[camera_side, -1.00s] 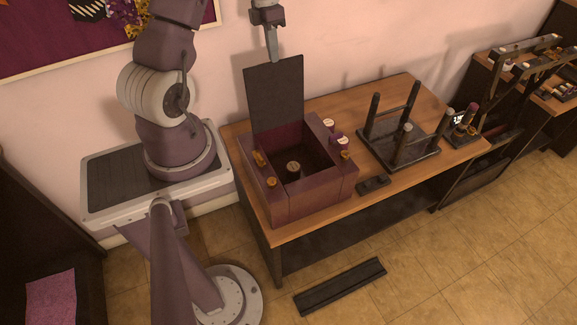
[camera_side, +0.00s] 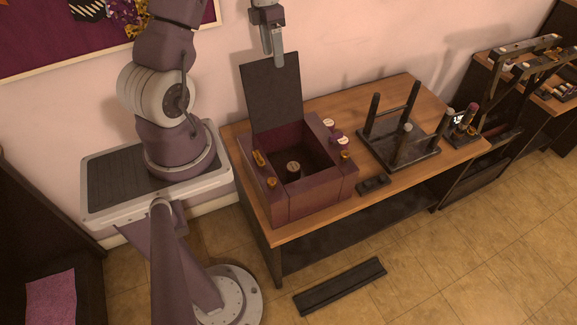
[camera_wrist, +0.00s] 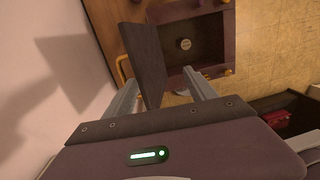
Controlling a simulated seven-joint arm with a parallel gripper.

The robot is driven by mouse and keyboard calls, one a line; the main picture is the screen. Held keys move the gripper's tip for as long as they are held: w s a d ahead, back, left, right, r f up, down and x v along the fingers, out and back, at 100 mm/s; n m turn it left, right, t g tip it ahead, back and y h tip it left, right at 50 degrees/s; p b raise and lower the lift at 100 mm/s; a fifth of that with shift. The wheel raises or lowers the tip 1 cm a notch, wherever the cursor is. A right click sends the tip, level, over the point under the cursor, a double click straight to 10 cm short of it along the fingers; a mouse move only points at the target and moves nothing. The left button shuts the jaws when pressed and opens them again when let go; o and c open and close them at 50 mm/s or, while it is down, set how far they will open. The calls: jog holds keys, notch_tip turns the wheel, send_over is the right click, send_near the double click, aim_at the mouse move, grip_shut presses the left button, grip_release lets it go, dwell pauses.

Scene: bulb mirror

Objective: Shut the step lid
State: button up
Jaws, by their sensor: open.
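The purple box (camera_side: 312,204) stands on the wooden table with its dark inside open to view. Its flat dark lid (camera_side: 273,88) stands upright along the box's back edge. In the wrist view the lid (camera_wrist: 143,52) appears nearly edge-on, in line with the gap between my fingers. My gripper (camera_side: 277,60) is open, at the lid's top edge in the side view; I cannot tell whether it touches the lid. My fingers also frame the lid in the wrist view (camera_wrist: 161,72). A round knob (camera_side: 293,167) shows inside the box.
Small gold and white-topped knobs (camera_side: 328,124) sit on the box rim. A dark rack with upright posts (camera_side: 400,152) stands to the right, and a small dark block (camera_side: 373,186) lies before it. The pink wall (camera_side: 345,45) is close behind the lid.

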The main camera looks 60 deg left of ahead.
notch_tip(320, 180, up, 7)
jog(key=shift+s+a, duration=0.15)
jog(key=shift+a, duration=0.2)
jog(key=d+r+m+t, duration=0.1)
jog(key=d+r+m, duration=0.4)
jog(key=d+m, duration=0.3)
jog(key=d+r+m+t, duration=0.1)
jog(key=d+r+m, duration=0.5)
jog(key=d, duration=0.5)
jog(key=s+d+r+m+t+y, duration=0.1)
jog(key=s+d+m+t, duration=0.2)
jog(key=s+d+m, duration=1.1)
jog(key=m, duration=0.8)
jog(key=shift+s+d, duration=0.25)
